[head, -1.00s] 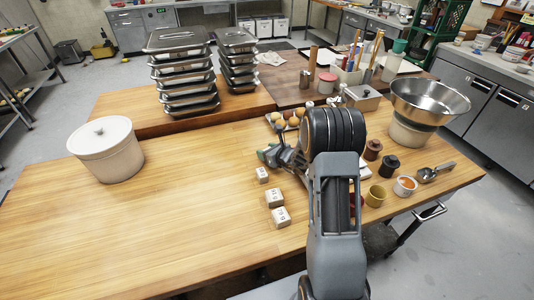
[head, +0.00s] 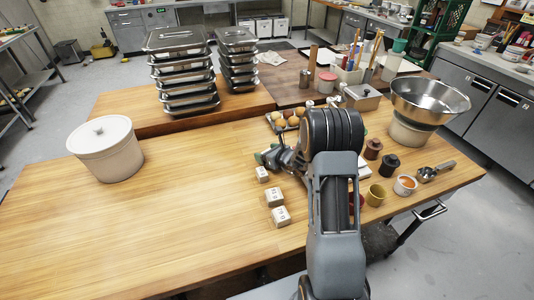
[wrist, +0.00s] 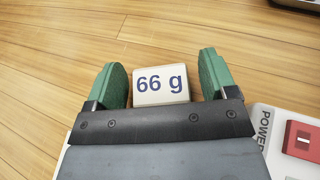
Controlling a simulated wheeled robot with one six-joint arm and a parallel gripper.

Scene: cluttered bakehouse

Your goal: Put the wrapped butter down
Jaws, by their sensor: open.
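A pale wrapped block marked "66 g" (wrist: 161,86), which I take for the wrapped butter, sits on the wooden table between my green fingertips in the wrist view. My gripper (wrist: 165,80) is open, with a gap on each side of the block. In the head view my gripper (head: 268,156) is low over the table, partly hidden by my arm. A small pale block (head: 262,174) lies just in front of it, seemingly the same one. Two more pale labelled blocks, one (head: 274,197) and another (head: 280,216), lie nearer the front.
A white device with a red button (wrist: 301,141) and "POWER" lettering is at the wrist view's right. A white lidded crock (head: 106,152) stands left. Small pots, a scoop (head: 436,170) and a steel bowl (head: 430,98) crowd the right. The table's left middle is clear.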

